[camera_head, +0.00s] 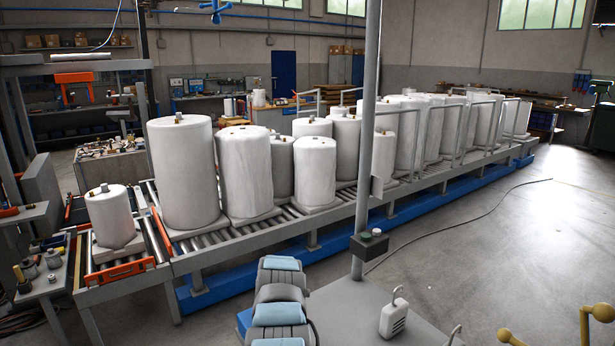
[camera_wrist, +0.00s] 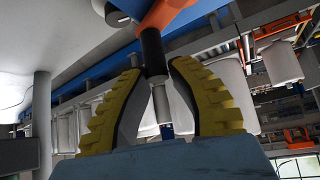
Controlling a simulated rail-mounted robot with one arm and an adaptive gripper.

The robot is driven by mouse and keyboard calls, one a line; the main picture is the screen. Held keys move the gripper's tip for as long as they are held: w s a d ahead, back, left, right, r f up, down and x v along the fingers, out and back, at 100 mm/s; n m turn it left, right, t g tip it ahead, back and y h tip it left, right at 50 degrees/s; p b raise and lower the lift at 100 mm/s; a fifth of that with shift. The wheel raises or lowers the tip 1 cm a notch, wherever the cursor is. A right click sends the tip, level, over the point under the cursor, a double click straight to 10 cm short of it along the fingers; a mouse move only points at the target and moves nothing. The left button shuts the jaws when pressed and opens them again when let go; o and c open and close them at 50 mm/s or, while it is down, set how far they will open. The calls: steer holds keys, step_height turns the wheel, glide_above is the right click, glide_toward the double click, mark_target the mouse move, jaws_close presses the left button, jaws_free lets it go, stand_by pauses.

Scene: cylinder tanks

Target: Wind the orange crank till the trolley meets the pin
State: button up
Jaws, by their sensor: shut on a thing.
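In the wrist view, the orange crank (camera_wrist: 166,12) shows at the top, with a dark handle (camera_wrist: 153,52) hanging from its arm. My gripper (camera_wrist: 157,72) has two yellow ribbed fingers, closed around the lower part of this handle. I cannot make out the crank in the head view, where the gripper is also out of sight. A short roller section with orange end pieces (camera_head: 121,272) stands at the left and bears one small white tank (camera_head: 111,215). I cannot tell whether it is the trolley. I cannot identify the pin in either view.
A long roller conveyor (camera_head: 330,217) with several white tanks runs to the back right. A grey post (camera_head: 366,130) with a button box (camera_head: 370,243) stands in front. Right floor is clear except a cable.

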steer(key=shift+w+a+f+b, duration=0.1)
steer(key=shift+a+f+b, duration=0.1)
steer(key=shift+a+b, duration=0.5)
steer(key=shift+a+r, duration=0.1)
steer(key=shift+r, duration=0.1)
steer(key=shift+c, duration=0.3)
